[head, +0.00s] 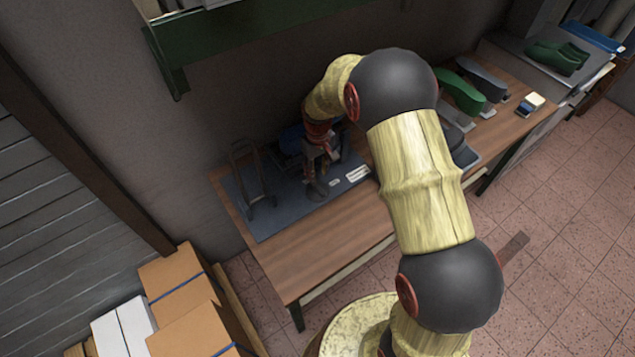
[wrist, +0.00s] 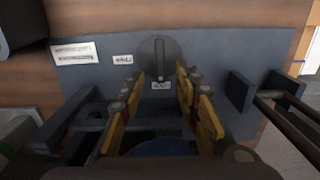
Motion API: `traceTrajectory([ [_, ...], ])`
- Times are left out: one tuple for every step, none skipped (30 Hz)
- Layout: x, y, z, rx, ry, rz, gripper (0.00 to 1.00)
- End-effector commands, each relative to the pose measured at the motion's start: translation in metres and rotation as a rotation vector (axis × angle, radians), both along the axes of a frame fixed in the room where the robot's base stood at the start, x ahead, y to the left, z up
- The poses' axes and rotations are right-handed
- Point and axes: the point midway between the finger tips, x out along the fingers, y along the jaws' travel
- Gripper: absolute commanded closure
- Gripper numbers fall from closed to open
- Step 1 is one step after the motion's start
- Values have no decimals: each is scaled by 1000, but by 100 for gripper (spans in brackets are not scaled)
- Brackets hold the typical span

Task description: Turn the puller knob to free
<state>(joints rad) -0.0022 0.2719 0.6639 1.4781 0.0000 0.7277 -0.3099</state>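The puller knob appears to be the dark round disc with a raised straight bar (wrist: 159,58) in the wrist view. Its bar stands upright in that picture, and a small white label (wrist: 160,86) lies just below the disc. Two more labels, too small to read surely, lie to the left (wrist: 122,59). In the head view the knob (head: 318,191) is a dark disc on the blue-grey board. My gripper (wrist: 160,77) is open, its yellow-sided fingers spread left and right below the bar. I see nothing between the fingertips; I cannot tell their height above the knob.
The blue-grey board (head: 275,221) lies on a wooden table (head: 320,252). A tall dark metal loop (head: 250,170) stands left of my gripper. Green and grey shoe lasts (head: 459,92) stand farther right. Cardboard boxes (head: 178,283) are at lower left. A green shelf (head: 255,38) hangs above.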

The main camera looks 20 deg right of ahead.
Motion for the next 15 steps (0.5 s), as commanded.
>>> traceTrajectory([
  [0,0,-5,0,1,3,67],
  [0,0,-8,0,1,4,67],
  [-1,0,-13,0,2,4,67],
  [-1,0,-17,0,3,3,67],
  [-1,0,-22,0,3,3,67],
  [-1,0,-29,0,3,3,67],
  [-1,0,-34,0,3,3,67],
  [-1,0,-38,0,4,3,67],
  [-1,0,-44,0,3,3,67],
  [-1,0,-48,0,2,3,67],
  [-1,0,-52,0,1,2,67],
  [0,0,-57,0,1,2,67],
  [-1,0,-61,0,2,2,67],
  [-1,0,-64,0,2,2,67],
  [-1,0,-67,0,2,2,67],
])
